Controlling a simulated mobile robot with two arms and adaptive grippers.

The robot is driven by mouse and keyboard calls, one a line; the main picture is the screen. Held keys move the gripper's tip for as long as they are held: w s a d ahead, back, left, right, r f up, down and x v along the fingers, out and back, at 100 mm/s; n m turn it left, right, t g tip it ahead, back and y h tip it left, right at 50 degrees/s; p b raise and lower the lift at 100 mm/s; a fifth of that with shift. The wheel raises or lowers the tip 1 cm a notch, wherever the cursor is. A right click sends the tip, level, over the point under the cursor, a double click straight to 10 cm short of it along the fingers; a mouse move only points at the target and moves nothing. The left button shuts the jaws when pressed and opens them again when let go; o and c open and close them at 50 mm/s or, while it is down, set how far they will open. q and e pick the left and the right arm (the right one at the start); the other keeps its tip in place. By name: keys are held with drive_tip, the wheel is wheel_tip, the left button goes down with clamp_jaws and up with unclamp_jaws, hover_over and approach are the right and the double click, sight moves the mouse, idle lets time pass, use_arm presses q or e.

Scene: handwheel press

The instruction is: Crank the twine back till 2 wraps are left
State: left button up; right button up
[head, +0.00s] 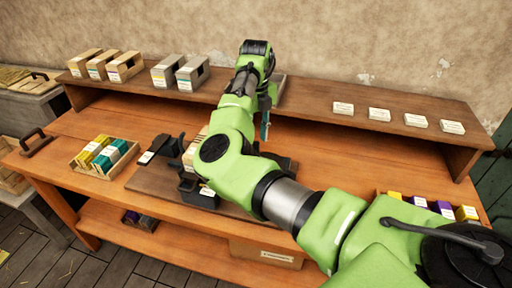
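My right arm reaches in from the lower right and crosses the middle of the head view. Its gripper (266,122) hangs at the arm's far end, above the bench near the back shelf, partly hidden by the arm. I cannot tell whether its fingers are apart or closed on something. The press (200,190), a dark device on a brown base board, stands mid-bench and is largely covered by my arm. No handwheel, crank or twine wraps can be made out. My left gripper is not in view.
A raised shelf (395,98) along the wall holds wooden and grey boxes at left and several white cards at right. A tray (92,168) of yellow and teal packets lies on the bench left, another box (470,212) at right. Bare bench shows at left.

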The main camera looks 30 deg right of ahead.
sight(256, 143)
wheel_tip(256, 143, down, 5)
drive_tip(key=shift+w+r+p, duration=0.1)
drive_tip(key=shift+r+p, duration=0.1)
drive_tip(key=shift+p, duration=0.15)
drive_tip(key=shift+f, duration=0.7)
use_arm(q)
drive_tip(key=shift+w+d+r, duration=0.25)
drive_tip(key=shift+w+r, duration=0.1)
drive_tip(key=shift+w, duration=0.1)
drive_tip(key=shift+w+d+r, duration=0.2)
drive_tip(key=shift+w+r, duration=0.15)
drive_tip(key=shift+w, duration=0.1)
use_arm(e)
clamp_jaws()
